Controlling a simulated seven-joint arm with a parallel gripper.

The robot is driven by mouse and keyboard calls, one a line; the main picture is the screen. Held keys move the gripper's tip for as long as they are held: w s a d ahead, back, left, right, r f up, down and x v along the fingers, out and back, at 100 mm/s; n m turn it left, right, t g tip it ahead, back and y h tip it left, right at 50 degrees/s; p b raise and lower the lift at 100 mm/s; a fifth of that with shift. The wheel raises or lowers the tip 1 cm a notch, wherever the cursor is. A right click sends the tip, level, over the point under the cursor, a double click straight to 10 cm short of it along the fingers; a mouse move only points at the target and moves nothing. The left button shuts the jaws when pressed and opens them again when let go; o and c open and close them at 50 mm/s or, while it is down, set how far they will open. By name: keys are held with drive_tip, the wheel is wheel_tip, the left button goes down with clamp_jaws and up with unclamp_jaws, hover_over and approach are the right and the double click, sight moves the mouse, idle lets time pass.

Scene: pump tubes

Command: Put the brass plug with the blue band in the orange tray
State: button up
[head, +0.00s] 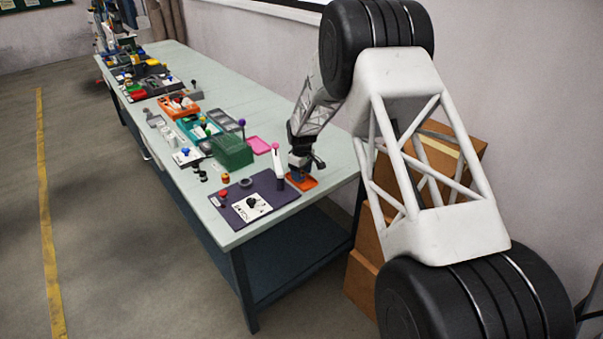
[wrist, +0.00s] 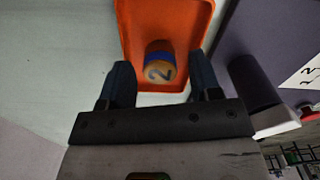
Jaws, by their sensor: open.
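The orange tray (head: 308,185) lies near the table's end in the head view, under my gripper (head: 299,172). In the wrist view the orange tray (wrist: 135,15) extends from the top edge to between my gripper's fingers (wrist: 161,85). The brass plug with the blue band (wrist: 159,66) shows against the tray's floor, with a "2" on its near end. My gripper is open, with the plug between and slightly beyond its fingertips and a gap on each side. The plug cannot be made out in the head view.
A dark purple mat (head: 283,196) with a white card (head: 251,208) lies beside the tray. A dark cylinder (wrist: 253,82) stands near my gripper's right finger in the wrist view. A green box (head: 233,152) and a pink tray (head: 259,145) are farther along the table.

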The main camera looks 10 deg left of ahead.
sight(303, 175)
wheel_tip(303, 175, up, 12)
drive_tip(key=shift+r, duration=0.15)
idle(0.6)
idle(0.7)
drive_tip(key=s+d+r+m+t, duration=0.1)
drive_tip(key=s+d+r+m, duration=0.2)
drive_tip(key=s+d+r, duration=0.75)
drive_tip(key=s+d+r+m, duration=0.3)
drive_tip(key=s+d+r, duration=0.5)
drive_tip(key=s+r, duration=0.5)
drive_tip(key=s+d+f+m, duration=0.1)
drive_tip(key=s+d+m, duration=0.1)
drive_tip(key=s, duration=1)
drive_tip(key=s+d+m+t, duration=0.1)
drive_tip(key=s+d, duration=0.4)
drive_tip(key=s, duration=0.7)
drive_tip(key=s+d+f+m, duration=0.1)
drive_tip(key=s+d+m, duration=0.2)
drive_tip(key=s, duration=0.9)
drive_tip(key=shift+d+f+t, duration=0.25)
drive_tip(key=shift+f+t, duration=0.05)
